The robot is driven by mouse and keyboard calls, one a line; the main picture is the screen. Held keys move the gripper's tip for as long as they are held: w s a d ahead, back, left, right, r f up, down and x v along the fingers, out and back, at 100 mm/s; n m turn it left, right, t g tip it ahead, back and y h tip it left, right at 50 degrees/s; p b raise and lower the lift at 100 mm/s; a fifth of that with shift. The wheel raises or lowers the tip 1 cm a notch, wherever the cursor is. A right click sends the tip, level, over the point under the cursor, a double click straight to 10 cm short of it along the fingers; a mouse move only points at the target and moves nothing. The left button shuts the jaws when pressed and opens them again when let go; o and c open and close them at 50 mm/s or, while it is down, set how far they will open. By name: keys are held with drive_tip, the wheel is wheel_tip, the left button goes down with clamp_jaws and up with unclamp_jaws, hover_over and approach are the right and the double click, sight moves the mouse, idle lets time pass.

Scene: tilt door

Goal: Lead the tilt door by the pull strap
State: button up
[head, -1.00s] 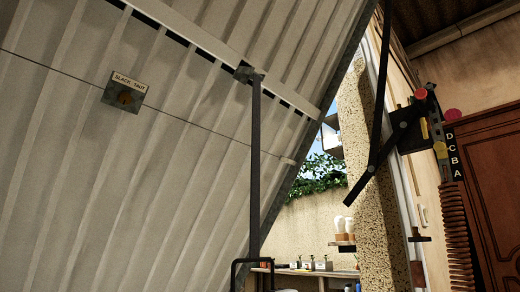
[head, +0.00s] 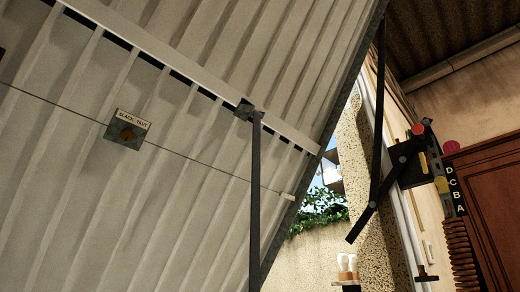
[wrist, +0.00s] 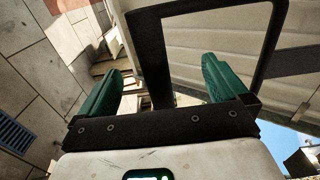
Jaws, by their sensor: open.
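The tilt door (head: 200,190), a ribbed pale panel, slants across the left and middle of the head view. A dark pull strap (head: 255,190) hangs from a bracket (head: 245,108) on its cross rail and runs out of the bottom of the picture. In the wrist view a black strap loop (wrist: 155,60) stands before my gripper (wrist: 163,84). Its left side passes through the gap between the open green fingers, and its right side lies beyond the right finger. I cannot tell whether either finger touches it. My gripper is outside the head view.
A dark hinged arm (head: 376,190) and a lettered D C B A scale (head: 455,190) are at the right, by a brown wooden door (head: 495,210). Grey paving (wrist: 35,80) shows in the wrist view.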

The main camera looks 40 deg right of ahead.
drive_tip(key=shift+r+p, duration=0.75)
drive_tip(key=shift+p, duration=0.4)
drive_tip(key=shift+s+p, duration=1)
drive_tip(key=shift+s, duration=1.5)
